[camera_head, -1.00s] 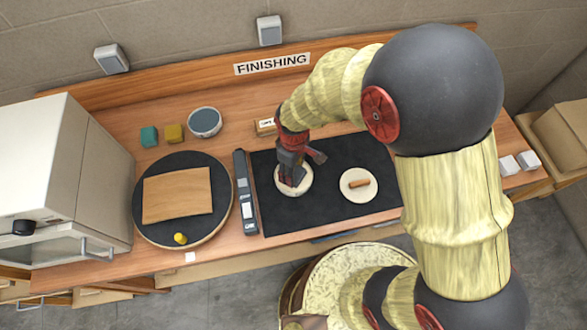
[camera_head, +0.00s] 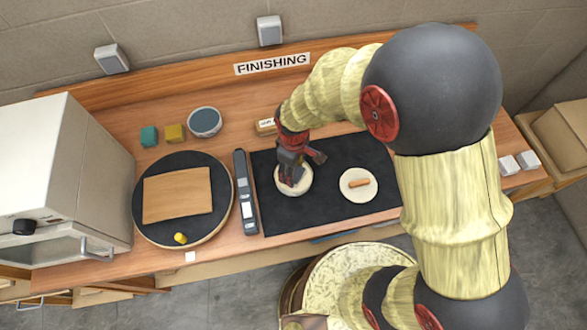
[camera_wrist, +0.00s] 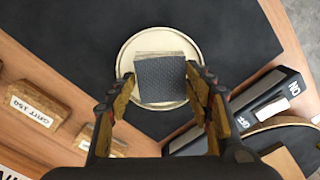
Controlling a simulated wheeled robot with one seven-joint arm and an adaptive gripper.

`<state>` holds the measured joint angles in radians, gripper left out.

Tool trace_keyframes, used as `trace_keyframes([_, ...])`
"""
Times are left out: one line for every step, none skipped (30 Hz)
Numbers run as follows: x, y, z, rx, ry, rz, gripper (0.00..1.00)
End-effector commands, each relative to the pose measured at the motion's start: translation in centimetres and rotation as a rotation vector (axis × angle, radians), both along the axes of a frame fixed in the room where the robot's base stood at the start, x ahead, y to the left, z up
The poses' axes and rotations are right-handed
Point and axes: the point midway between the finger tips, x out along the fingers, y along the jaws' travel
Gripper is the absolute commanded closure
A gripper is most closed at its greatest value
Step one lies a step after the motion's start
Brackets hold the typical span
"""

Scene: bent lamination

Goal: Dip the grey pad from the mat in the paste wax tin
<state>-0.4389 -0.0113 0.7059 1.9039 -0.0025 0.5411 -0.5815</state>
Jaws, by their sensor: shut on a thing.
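My gripper (camera_head: 291,181) points down over the left part of the black mat (camera_head: 325,205). In the wrist view its fingers (camera_wrist: 161,84) are shut on the sides of a grey pad (camera_wrist: 160,80), a block with a dark textured top and paler edge. The pad is over a round cream dish (camera_wrist: 126,57); whether it touches the dish cannot be told. In the head view the gripper hides the pad, and the dish (camera_head: 304,187) shows around the fingers. A round tin with a blue-grey top (camera_head: 204,121), possibly the paste wax, stands at the back left, apart from the gripper.
A second cream dish (camera_head: 350,192) with a brown bar (camera_head: 359,183) lies right on the mat. A grey switch strip (camera_head: 245,205) borders the mat's left. A round black turntable (camera_head: 222,180) carries a wooden board (camera_head: 178,195). Teal (camera_head: 149,136) and mustard (camera_head: 174,133) blocks stand behind.

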Motion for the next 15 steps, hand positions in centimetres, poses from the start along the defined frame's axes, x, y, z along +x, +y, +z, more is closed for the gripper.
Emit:
trace_keyframes([-0.1,-0.1,-0.1,-0.002,0.003,0.000,0.70])
trace_keyframes([-0.1,-0.1,0.0,-0.002,0.003,0.000,0.70])
trace_keyframes([-0.1,-0.1,0.2,-0.002,0.003,0.000,0.70])
trace_keyframes([-0.1,-0.1,0.4,-0.002,0.003,0.000,0.70])
trace_keyframes([-0.1,-0.1,0.6,-0.002,0.003,0.000,0.70])
trace_keyframes([-0.1,-0.1,0.9,-0.001,0.002,0.000,0.70])
trace_keyframes([-0.1,-0.1,1.1,-0.001,0.002,0.000,0.70])
trace_keyframes([-0.1,0.0,1.4,-0.001,0.002,0.000,0.70])
trace_keyframes([-0.1,0.0,1.7,0.000,0.001,0.000,0.70])
trace_keyframes([-0.1,0.0,1.9,0.000,0.001,0.000,0.70])
trace_keyframes([-0.1,0.0,2.2,0.000,0.001,0.000,0.70])
trace_keyframes([-0.1,0.0,2.5,0.000,0.001,0.000,0.70])
trace_keyframes([-0.1,0.0,2.7,0.000,0.001,0.000,0.70])
trace_keyframes([0.0,0.0,2.9,-0.001,0.001,0.000,0.70])
trace_keyframes([0.0,0.0,3.2,-0.001,0.001,0.000,0.70])
